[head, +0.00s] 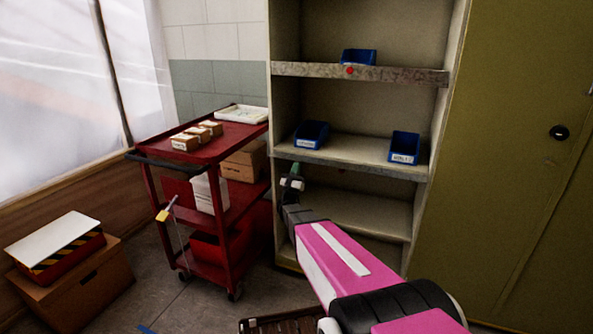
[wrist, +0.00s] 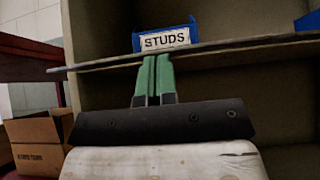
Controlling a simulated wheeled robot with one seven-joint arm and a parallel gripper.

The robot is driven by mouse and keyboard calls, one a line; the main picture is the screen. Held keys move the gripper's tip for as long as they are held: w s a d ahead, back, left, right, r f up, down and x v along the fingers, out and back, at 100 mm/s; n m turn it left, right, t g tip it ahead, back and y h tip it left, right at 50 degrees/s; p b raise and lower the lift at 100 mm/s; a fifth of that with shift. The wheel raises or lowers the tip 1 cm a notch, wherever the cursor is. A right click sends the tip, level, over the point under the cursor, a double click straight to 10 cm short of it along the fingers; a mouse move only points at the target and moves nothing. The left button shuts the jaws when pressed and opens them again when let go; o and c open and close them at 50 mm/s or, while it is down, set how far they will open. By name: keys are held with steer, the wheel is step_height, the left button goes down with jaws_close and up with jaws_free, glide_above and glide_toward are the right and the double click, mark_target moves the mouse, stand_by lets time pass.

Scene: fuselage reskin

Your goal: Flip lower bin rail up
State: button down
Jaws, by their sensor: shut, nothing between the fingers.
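The lower bin rail (head: 350,164) is a thin strip along the front edge of the middle shelf, under two blue bins. In the wrist view the rail (wrist: 225,48) runs across the picture, seen from below, under a blue bin labelled STUDS (wrist: 165,39). My gripper (head: 295,168) is below the left part of that shelf edge. Its green fingers (wrist: 155,57) are together and empty, pointing up with their tips at the rail's underside. I cannot tell whether they touch it. The STUDS bin (head: 311,135) also shows in the head view.
An upper rail (head: 400,74) with a red dot stands before another blue bin (head: 358,56). A second blue bin (head: 404,147) sits on the middle shelf's right. A red cart (head: 180,153) stands close left. A green cabinet (head: 500,170) is at right.

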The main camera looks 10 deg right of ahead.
mark_target(296, 157)
steer(key=shift+s+a+r+g+y, duration=0.2)
steer(key=shift+r+g+y, duration=0.2)
steer(key=shift+g, duration=0.2)
steer(key=shift+r+g+y, duration=1.05)
steer(key=shift+r+g, duration=0.05)
steer(key=shift+g, duration=0.45)
steer(key=shift+r+g+y, duration=1.05)
steer(key=shift+r+g, duration=0.05)
steer(key=shift+g, duration=0.45)
steer(key=shift+w+d+r, duration=0.25)
steer(key=shift+w+r, duration=0.05)
steer(key=shift+r, duration=0.35)
steer(key=shift+w+d+r, duration=0.2)
steer(key=shift+w+r, duration=0.1)
steer(key=shift+r, duration=0.3)
steer(key=shift+w+d+r, duration=0.65)
steer(key=shift+w+r, duration=0.2)
steer(key=shift+w, duration=0.15)
steer(key=shift+w+d+r, duration=0.1)
steer(key=shift+w+r, duration=0.05)
